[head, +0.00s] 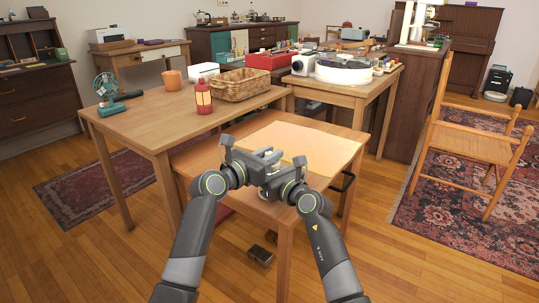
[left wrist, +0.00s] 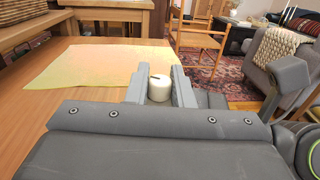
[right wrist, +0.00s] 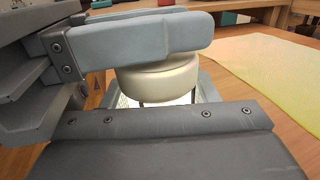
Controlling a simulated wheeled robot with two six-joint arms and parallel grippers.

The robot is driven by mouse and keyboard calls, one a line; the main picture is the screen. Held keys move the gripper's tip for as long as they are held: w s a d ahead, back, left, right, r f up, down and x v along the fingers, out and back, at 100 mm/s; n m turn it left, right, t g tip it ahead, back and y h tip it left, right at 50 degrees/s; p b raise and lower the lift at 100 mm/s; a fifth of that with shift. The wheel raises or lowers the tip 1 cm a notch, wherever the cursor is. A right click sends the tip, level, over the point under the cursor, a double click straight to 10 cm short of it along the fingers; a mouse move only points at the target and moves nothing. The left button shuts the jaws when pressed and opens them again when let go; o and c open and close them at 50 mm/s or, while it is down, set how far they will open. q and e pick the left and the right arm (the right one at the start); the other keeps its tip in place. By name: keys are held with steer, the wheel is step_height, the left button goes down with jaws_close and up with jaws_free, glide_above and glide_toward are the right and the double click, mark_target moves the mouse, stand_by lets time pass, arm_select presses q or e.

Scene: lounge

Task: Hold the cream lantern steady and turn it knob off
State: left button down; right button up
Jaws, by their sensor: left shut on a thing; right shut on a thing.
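The cream lantern shows in the right wrist view as a round cream cap (right wrist: 160,80) above a bright, white lower part with dark uprights. In the left wrist view its cream top (left wrist: 158,90) stands upright between the two fingers of my left gripper (left wrist: 160,80), which is shut on the lantern. In the head view my left gripper (head: 258,157) and right gripper (head: 275,177) meet over the table and mostly cover the lantern.
The small wooden table (head: 225,150) carries a yellow-orange sheet (head: 300,145) beyond the grippers. A wooden chair (head: 465,145) stands at the right.

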arm_select(q)
steer(key=shift+f, duration=0.1)
steer(key=c, duration=1.3)
jaws_free()
steer(key=shift+a, duration=0.1)
steer(key=v, duration=1.1)
steer(key=shift+s+a, duration=0.25)
steer(key=shift+s, duration=0.1)
